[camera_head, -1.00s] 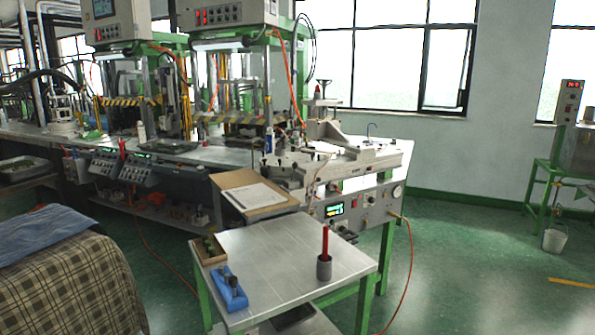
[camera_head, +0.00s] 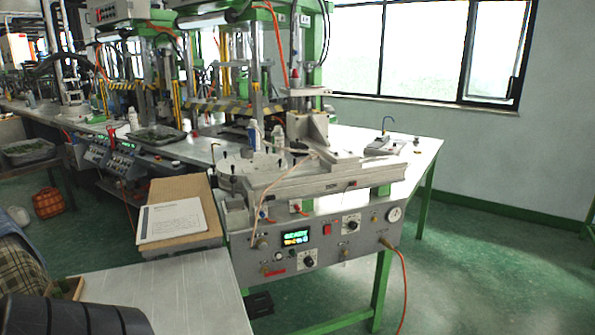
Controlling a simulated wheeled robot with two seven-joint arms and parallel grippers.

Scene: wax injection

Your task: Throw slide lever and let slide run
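The wax injection station (camera_head: 315,240) stands in the middle, with a grey front panel, a lit green-and-yellow display (camera_head: 296,237), dark knobs and a round gauge. On its top lies a long pale metal slide assembly (camera_head: 310,178), with an upright block (camera_head: 308,130) behind it. Neither gripper is in view. A dark ribbed shape, perhaps part of my arm, shows at the lower left edge.
A cardboard box with a paper sheet (camera_head: 170,219) lies left of the station. A metal side table (camera_head: 190,290) fills the front. An orange hose (camera_head: 404,285) hangs at the station's right. Green floor (camera_head: 480,280) is open on the right.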

